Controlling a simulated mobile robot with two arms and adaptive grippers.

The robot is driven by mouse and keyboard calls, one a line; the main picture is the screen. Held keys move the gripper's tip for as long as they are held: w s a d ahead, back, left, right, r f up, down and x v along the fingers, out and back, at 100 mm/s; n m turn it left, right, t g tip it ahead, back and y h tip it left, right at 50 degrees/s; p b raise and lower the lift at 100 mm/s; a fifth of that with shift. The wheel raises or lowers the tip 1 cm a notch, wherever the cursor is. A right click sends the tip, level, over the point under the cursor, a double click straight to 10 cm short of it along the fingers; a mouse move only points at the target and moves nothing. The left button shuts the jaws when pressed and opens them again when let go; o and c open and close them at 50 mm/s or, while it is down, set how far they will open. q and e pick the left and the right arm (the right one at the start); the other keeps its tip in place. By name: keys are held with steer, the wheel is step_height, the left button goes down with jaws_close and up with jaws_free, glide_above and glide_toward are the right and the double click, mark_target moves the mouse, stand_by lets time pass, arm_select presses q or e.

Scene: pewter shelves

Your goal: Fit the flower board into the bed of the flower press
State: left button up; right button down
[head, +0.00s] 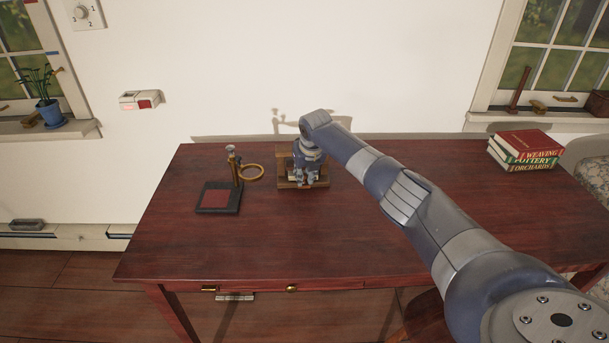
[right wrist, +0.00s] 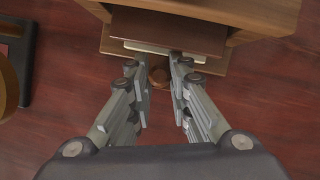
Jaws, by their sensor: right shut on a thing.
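The flower press (head: 289,184) is a wooden frame at the back middle of the table. Its upper wooden part (right wrist: 225,12) also shows at the top of the right wrist view. The flower board (right wrist: 145,47) appears as a thin slab with a pale edge, lying partly under that upper part. My right gripper (head: 305,183) is at the front of the press. Its fingertips (right wrist: 159,72) are shut on a small round brown knob at the board's near edge. The upper part hides the board's far side, so I cannot tell how it sits in the bed. My left gripper is not in view.
Several books (head: 525,150) are stacked at the table's right. The table's (head: 250,240) front middle is clear. My right arm crosses the right side.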

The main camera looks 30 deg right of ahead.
steer(key=shift+w, duration=0.1)
steer(key=c, duration=1.4)
jaws_free()
steer(key=v, duration=1.2)
steer(key=shift+f, duration=0.1)
